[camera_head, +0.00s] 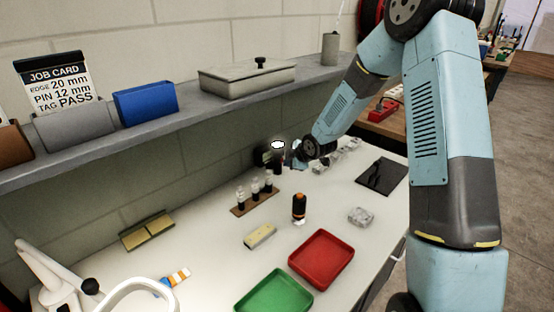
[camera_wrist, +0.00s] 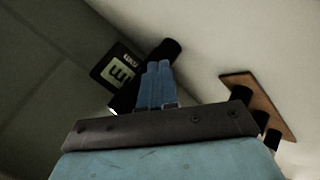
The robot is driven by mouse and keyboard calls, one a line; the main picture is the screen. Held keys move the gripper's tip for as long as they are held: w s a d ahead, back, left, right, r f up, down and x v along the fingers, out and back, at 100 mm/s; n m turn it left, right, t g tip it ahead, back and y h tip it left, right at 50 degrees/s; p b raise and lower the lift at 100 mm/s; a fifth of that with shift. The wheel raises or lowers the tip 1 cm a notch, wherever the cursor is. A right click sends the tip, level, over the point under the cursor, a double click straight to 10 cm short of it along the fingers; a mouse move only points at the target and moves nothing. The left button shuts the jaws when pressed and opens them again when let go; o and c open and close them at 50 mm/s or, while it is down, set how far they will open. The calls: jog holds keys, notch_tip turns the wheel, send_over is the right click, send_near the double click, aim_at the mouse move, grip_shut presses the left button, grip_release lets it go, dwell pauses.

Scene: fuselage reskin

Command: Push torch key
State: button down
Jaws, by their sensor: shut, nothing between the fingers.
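My gripper (camera_wrist: 158,66) is shut, with its two blue fingers together and nothing between them. In the head view, my gripper (camera_head: 290,161) is at the back of the bench by the wall. A black cylinder (camera_wrist: 167,48), which looks like a torch, lies behind and beside the fingertips in the wrist view, partly hidden by them. I cannot tell whether they touch it. A bright white spot (camera_head: 277,145) glows just above this place. No separate key can be made out. A black block with a pale label (camera_wrist: 117,70) sits beside the cylinder.
A wooden rack with several dark-topped pieces (camera_head: 239,209) stands left of my gripper. A black and orange cylinder (camera_head: 299,208) stands in front, with a red tray (camera_head: 322,260) and a green tray (camera_head: 274,299) nearer. A shelf (camera_head: 180,118) overhangs the back.

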jog(key=shift+w+a, duration=0.15)
jog(key=shift+a, duration=0.05)
dwell(0.4)
jog(key=shift+d, duration=0.1)
jog(key=shift+s+d, duration=0.45)
jog(key=shift+s, duration=0.05)
jog(key=shift+s+d, duration=2.1)
jog(key=shift+s, duration=0.05)
